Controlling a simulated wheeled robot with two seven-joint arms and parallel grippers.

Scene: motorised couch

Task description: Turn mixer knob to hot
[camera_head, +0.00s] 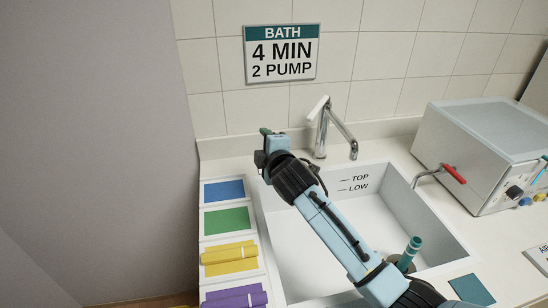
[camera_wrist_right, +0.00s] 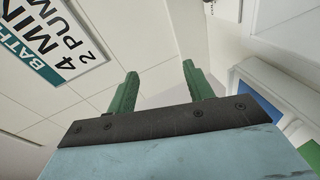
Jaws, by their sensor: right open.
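The mixer is a chrome tap (camera_head: 321,135) behind the sink in the head view. Its lever knob (camera_head: 318,107) sits on top and its spout reaches right, over the sink. My right gripper (camera_head: 268,132) is left of the tap and apart from it, near the tiled wall. In the right wrist view the green fingers of my right gripper (camera_wrist_right: 160,88) are spread with nothing between them. The tap does not show in the wrist view. My left gripper is not in view.
A grey box (camera_head: 475,150) with a red-handled spout stands right. Coloured cards (camera_head: 225,190) line the left counter. A BATH sign (camera_head: 282,53) hangs on the wall.

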